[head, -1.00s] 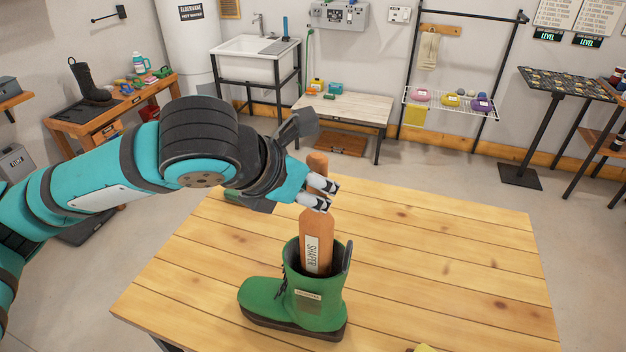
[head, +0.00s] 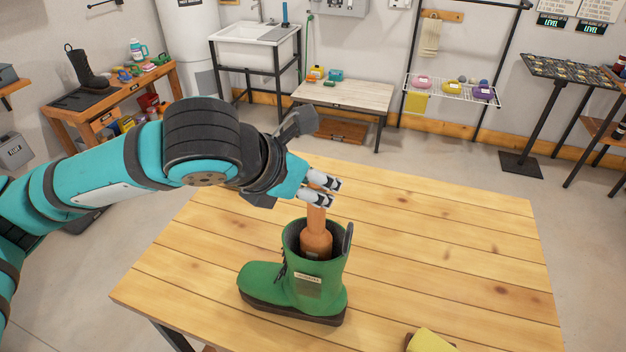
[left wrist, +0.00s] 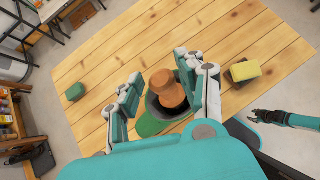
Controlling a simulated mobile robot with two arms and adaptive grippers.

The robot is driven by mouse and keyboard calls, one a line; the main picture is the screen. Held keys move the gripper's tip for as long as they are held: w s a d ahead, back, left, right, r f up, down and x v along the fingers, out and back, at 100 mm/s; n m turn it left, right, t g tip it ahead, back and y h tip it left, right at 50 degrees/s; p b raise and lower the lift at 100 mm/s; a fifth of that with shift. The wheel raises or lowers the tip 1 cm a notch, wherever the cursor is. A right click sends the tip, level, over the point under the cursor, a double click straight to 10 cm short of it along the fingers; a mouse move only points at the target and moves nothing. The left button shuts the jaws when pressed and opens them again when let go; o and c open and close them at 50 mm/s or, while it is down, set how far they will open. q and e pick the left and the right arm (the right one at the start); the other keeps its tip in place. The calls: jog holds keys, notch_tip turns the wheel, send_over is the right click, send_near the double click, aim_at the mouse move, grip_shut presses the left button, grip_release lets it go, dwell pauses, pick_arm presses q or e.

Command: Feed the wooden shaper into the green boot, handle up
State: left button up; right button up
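The green boot (head: 300,283) stands upright on the wooden table, toe to the left, in the head view. The wooden shaper (head: 316,238) stands in the boot's opening, handle up, with its wide body mostly hidden inside. In the left wrist view, the shaper (left wrist: 167,92) shows between the fingers, above the boot (left wrist: 148,124). My left gripper (head: 325,189) is just over the boot at the handle's top; its fingers (left wrist: 160,85) are apart with a gap beside the handle. My right gripper (left wrist: 256,115) is off the table's edge in the left wrist view, too small to read.
A yellow sponge (head: 430,341) on a brown block lies at the table's near edge, right of the boot. A small green object (left wrist: 75,92) lies near another table edge. The table (head: 450,250) right of the boot is clear.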

pick_arm(q)
jog(key=shift+o, duration=1)
jog(key=v, duration=1.2)
